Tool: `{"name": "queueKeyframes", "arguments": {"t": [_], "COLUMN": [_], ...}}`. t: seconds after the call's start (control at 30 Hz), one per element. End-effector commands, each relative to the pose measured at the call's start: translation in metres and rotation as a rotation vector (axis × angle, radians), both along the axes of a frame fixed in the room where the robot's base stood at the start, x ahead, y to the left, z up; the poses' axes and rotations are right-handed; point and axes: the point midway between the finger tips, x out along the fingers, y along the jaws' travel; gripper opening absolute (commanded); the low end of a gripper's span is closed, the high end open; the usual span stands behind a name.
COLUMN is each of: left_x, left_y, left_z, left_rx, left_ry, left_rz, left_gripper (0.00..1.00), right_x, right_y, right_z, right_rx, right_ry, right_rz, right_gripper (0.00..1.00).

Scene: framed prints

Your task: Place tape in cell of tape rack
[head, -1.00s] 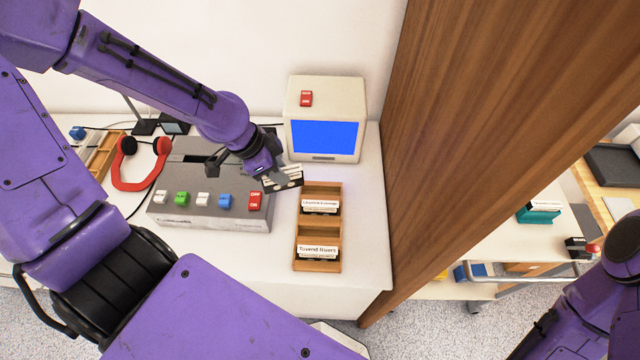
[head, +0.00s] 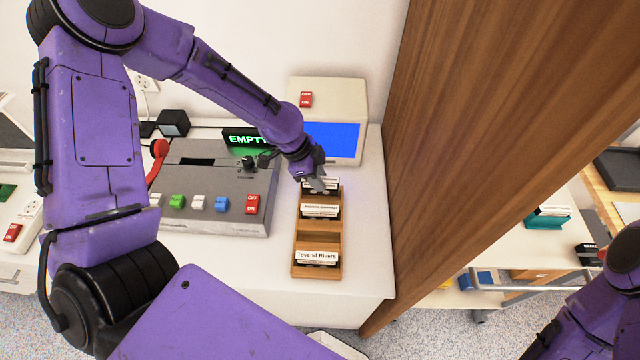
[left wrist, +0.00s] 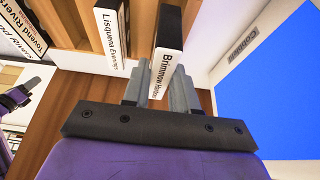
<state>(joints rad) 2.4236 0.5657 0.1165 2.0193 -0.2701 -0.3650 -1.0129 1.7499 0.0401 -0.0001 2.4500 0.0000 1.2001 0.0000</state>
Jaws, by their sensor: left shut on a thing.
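The wooden tape rack (head: 304,238) stands on the white table right of the grey console. My left gripper (head: 318,184) is over the rack's far end, shut on a black tape with a white label; the left wrist view shows the held tape (left wrist: 167,62), its label starting "Brimmow". The tape is upright, at the far cell; whether it rests on the cell floor is hidden. A second tape, "Lisquena" (left wrist: 108,38), stands beside it, also in the head view (head: 320,211). The "Tovend Rivers" tape (head: 317,256) is in the near end.
The grey console (head: 225,180) with coloured switches stands left of the rack, with a green "EMPTY" sign (head: 245,140) behind. A monitor with a blue screen (head: 338,142) is just beyond the rack. A wooden partition (head: 455,130) rises to the right.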

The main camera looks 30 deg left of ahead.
Motion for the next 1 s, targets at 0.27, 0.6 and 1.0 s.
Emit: {"name": "queueKeyframes", "arguments": {"t": [0.27, 0.6, 1.0], "left_x": [0.005, 0.005, 0.005], "left_y": [-0.002, -0.002, -0.002], "left_z": [-0.035, -0.041, -0.039], "left_rx": [0.000, 0.000, 0.000], "left_ry": [0.002, 0.000, 0.000], "left_rz": [-0.001, 0.000, -0.001], "left_gripper": [0.00, 0.00, 0.53], "right_x": [0.000, 0.000, 0.000], "right_y": [0.000, 0.000, 0.000], "right_z": [0.012, 0.008, 0.010], "right_rx": [0.000, 0.000, 0.000], "right_ry": [0.000, 0.000, 0.000], "right_rz": [0.000, 0.000, 0.000], "right_gripper": [0.00, 0.00, 0.00]}}
